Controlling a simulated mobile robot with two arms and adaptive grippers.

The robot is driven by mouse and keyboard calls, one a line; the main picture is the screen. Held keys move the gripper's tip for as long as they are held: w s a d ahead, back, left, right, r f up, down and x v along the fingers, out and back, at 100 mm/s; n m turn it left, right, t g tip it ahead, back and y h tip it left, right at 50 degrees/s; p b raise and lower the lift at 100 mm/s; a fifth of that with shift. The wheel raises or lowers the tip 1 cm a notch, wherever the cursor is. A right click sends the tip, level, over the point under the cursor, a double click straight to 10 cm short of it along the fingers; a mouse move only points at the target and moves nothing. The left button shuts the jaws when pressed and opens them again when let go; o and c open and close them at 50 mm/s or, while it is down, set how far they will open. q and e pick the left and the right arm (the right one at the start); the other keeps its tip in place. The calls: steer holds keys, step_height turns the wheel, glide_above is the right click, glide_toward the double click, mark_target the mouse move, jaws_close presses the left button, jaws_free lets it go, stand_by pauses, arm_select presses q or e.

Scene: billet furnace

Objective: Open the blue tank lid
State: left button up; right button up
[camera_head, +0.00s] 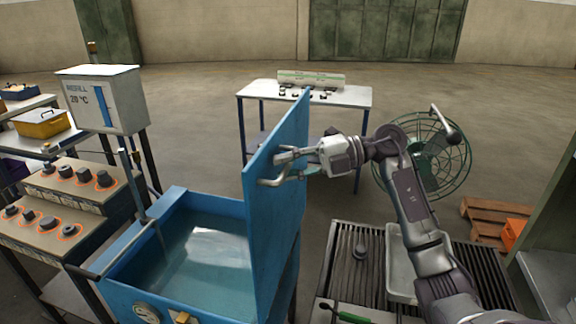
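The blue tank (180,197) stands at the lower centre, open at the top, with clear bluish liquid inside. Its blue lid (272,230) stands upright at the tank's right side. A grey metal bar handle (272,183) shows on the lid's face, near its upper edge. My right gripper (287,160) is at this handle, its fingers pointing left toward the lid. Fingers and handle overlap in the view, so I cannot tell whether the fingers are closed around the bar. My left gripper is not in view.
A refill box (103,98) and a bench with knobs (73,183) stand to the left. A table (350,96) with small parts stands behind the lid. A green fan (440,160), a pallet (490,215) and a slatted surface (345,262) with a tray lie to the right.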

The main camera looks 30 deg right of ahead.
jaws_close()
steer(key=w+a+p, duration=0.1)
steer(key=w+a, duration=0.7)
steer(key=w, duration=0.2)
steer(key=shift+w+a+f+p, duration=0.15)
steer(key=shift+a+f+p, duration=0.2)
steer(key=shift+o, duration=1.9)
jaws_free()
